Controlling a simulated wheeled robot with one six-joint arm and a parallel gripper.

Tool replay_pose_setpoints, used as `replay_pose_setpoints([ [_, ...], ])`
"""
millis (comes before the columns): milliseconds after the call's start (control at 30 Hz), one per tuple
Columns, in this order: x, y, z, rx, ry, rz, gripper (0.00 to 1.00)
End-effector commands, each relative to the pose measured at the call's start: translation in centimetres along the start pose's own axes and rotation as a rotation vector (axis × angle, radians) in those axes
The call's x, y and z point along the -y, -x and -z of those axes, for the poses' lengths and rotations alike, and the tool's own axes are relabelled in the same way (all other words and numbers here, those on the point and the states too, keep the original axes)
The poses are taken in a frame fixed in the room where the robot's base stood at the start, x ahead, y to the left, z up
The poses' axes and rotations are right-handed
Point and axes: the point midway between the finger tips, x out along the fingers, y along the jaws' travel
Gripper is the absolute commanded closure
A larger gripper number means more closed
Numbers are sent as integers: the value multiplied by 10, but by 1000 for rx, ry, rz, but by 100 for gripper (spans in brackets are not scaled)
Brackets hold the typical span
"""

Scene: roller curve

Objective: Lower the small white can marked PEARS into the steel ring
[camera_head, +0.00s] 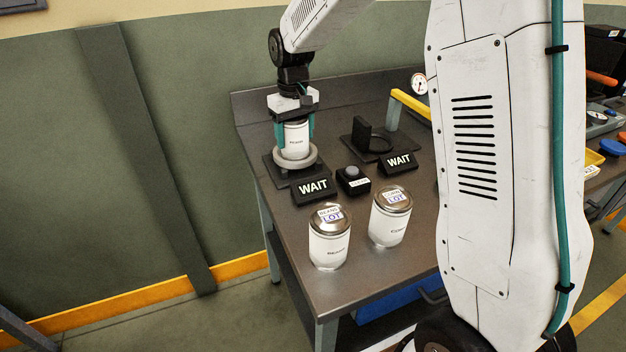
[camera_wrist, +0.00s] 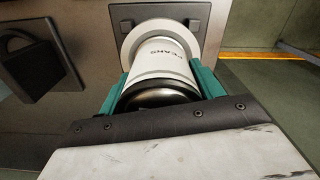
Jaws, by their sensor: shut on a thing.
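The small white can marked PEARS (camera_wrist: 160,62) is between the teal fingers of my gripper (camera_wrist: 160,92) in the wrist view. In the head view the can (camera_head: 296,141) stands upright, held from above by my gripper (camera_head: 295,132). The steel ring (camera_head: 295,158) is a pale round collar on a dark base at the table's far left. The can's lower end is at the ring, and the ring (camera_wrist: 130,47) shows around it in the wrist view. I cannot tell how deep the can sits, as its bottom is hidden.
Two larger white cans with LOT labels, one (camera_head: 329,243) and another (camera_head: 391,217), stand at the front. Two black WAIT signs (camera_head: 313,188) (camera_head: 398,162) and a button box (camera_head: 353,180) stand near the ring. A black fixture (camera_head: 361,135) is to its right.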

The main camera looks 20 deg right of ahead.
Motion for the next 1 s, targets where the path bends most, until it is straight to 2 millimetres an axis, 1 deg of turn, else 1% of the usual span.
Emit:
replay_pose_setpoints([
  [467,0,-1,0,1,0,0,70],
  [500,0,-1,0,1,0,0,29],
  [567,0,-1,0,1,0,0,12],
  [600,0,-1,0,1,0,0,9],
  [767,0,0,0,1,0,0,9],
  [800,0,-1,0,2,0,0,3],
  [833,0,-1,0,2,0,0,0],
  [1000,0,0,0,1,0,0,0],
])
